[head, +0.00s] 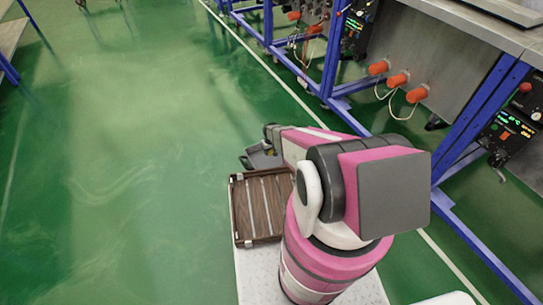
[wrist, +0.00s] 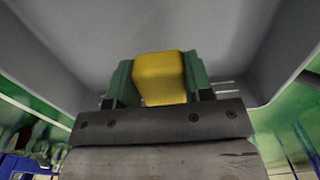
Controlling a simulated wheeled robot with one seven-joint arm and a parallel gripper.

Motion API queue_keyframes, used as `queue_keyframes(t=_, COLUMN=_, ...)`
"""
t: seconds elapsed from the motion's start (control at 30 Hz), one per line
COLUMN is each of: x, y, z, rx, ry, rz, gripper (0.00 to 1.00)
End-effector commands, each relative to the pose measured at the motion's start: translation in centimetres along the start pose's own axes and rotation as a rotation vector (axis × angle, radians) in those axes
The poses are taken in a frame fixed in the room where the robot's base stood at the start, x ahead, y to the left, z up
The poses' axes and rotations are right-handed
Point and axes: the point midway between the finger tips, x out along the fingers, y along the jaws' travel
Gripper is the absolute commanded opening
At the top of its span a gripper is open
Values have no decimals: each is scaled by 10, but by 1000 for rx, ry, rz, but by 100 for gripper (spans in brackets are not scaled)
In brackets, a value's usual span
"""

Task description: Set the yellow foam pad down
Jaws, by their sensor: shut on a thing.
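The yellow foam pad (wrist: 160,78) is a small block between the two green fingers of my gripper (wrist: 158,72) in the wrist view. My gripper is shut on it. A light grey surface with sloping sides, like the inside of a bin (wrist: 240,45), surrounds the pad in that view. I cannot tell whether the pad touches its floor. In the head view a grey bin (head: 259,161) shows just beyond the wooden tray, partly hidden by my arm. The pad is mostly hidden there by my arm.
A brown slatted wooden tray (head: 239,212) lies in front of my arm, with its right side hidden. Blue-framed benches (head: 330,55) with orange knobs (head: 397,79) stand at the right. The green floor (head: 120,170) on the left is clear.

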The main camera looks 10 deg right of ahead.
Motion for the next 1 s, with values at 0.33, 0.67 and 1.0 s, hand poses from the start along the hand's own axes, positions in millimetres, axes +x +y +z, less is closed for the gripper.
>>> queue_keyframes(t=0.33, x=22, y=12, z=-4, rx=0, ry=-1, rz=0, gripper=28)
queue_keyframes(t=0.67, x=47, y=11, z=-4, rx=0, ry=0, rz=0, gripper=28)
queue_keyframes(t=1.0, x=50, y=11, z=-4, rx=0, ry=0, rz=0, gripper=70)
